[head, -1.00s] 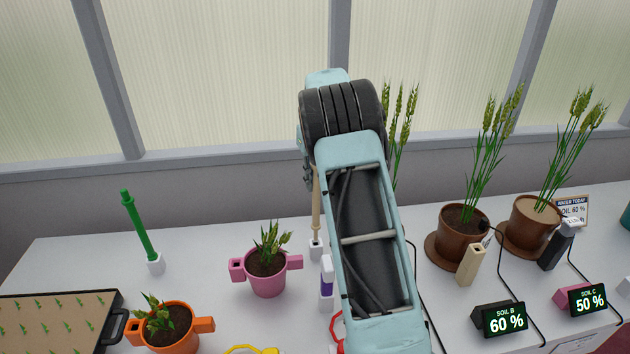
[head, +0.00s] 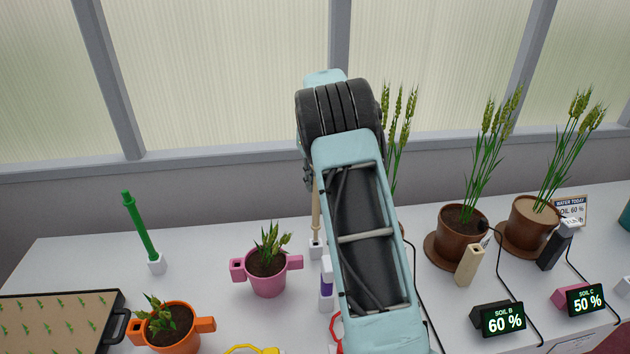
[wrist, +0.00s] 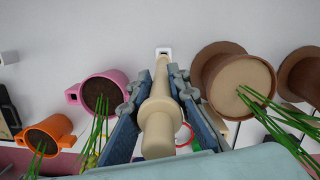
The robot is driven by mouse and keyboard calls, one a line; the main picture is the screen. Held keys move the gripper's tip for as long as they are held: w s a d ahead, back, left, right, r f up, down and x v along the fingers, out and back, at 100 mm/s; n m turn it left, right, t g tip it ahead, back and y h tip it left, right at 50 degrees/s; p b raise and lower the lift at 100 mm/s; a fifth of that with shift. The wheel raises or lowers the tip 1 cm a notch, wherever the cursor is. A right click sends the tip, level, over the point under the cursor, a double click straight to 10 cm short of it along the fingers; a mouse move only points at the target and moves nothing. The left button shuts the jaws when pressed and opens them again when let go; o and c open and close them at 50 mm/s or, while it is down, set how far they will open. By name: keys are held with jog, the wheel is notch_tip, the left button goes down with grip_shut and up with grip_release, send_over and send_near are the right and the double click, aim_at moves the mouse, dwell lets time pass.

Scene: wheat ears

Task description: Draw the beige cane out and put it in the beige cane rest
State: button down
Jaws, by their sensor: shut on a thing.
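The beige cane (head: 316,212) stands upright, its lower end at a small white socket (head: 316,248) on the bench. I cannot tell whether its tip is still inside the socket. In the wrist view my gripper (wrist: 162,78) is shut on the beige cane (wrist: 158,115), with one finger on each side, and the white socket (wrist: 163,51) shows beyond. In the head view my arm hides most of the gripper and the cane's top. A beige upright block with a dark opening in its top (head: 469,266) stands right of my arm; it may be the beige cane rest.
A pink pot (head: 267,283) and an orange pot (head: 172,342) stand left. A green cane (head: 140,225) stands in its own white socket. Brown wheat pots (head: 458,246), a black block (head: 553,252) and cabled soil displays (head: 503,319) crowd the right. A tray (head: 60,330) lies front left.

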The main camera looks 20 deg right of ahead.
jog(key=shift+f, duration=0.25)
jog(key=shift+f+b, duration=1.5)
jog(key=shift+f, duration=1.6)
jog(key=c, duration=1.8)
grip_release()
jog(key=shift+o, duration=0.2)
jog(key=shift+r, duration=0.1)
